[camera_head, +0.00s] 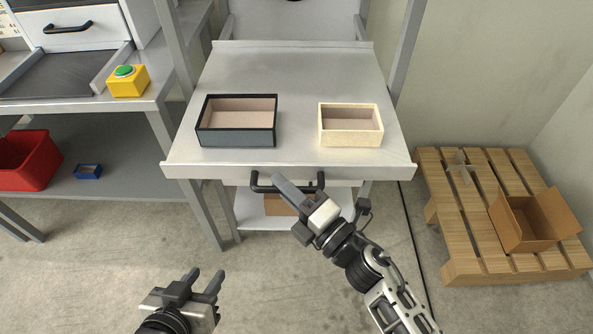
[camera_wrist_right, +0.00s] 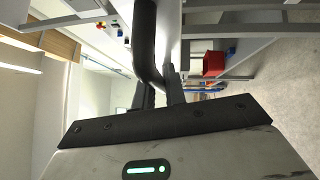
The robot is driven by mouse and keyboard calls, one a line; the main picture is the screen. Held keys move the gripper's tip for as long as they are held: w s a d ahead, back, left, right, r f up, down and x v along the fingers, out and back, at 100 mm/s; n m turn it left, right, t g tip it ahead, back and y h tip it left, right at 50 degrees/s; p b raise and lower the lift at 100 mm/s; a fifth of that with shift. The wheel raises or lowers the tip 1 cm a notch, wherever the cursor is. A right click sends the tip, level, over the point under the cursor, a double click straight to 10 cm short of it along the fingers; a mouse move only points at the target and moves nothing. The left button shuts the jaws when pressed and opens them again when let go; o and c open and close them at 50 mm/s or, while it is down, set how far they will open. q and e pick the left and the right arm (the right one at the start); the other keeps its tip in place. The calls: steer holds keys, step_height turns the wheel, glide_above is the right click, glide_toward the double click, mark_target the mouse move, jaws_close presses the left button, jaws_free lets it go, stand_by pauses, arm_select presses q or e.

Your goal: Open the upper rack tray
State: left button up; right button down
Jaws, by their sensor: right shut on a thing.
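The upper rack tray (camera_head: 300,88) is a light grey flat surface with a raised front edge, in the middle of the head view. A black bar handle (camera_head: 263,187) is mounted under its front edge. My right gripper (camera_head: 288,188) is at the handle, shut on its bar and partly covering it. In the right wrist view the dark handle (camera_wrist_right: 144,35) runs down to a bend between my fingers (camera_wrist_right: 162,88). My left gripper (camera_head: 207,277) is open and empty, low in front of the rack and apart from it.
A dark box (camera_head: 237,137) and a cream box (camera_head: 350,139) stand on the tray. A bench with a yellow green-button box (camera_head: 128,86) and a red bin (camera_head: 28,165) are left. A pallet (camera_head: 455,245) with a carton (camera_head: 525,225) is right. Floor in front is clear.

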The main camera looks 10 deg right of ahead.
arm_select(q)
steer(key=shift+s+f, duration=0.1)
steer(key=shift+s, duration=0.2)
arm_select(e)
steer(key=shift+s, duration=0.55)
arm_select(q)
steer(key=shift+d, duration=0.1)
arm_select(e)
steer(key=c, duration=1.5)
jaws_free()
steer(key=shift+o, duration=0.2)
arm_select(q)
steer(key=b, duration=0.3)
steer(key=shift+d+f, duration=0.15)
steer(key=shift+f, duration=0.25)
arm_select(e)
steer(key=v, duration=1.6)
arm_select(q)
steer(key=shift+w, duration=0.1)
arm_select(e)
steer(key=shift+w, duration=0.1)
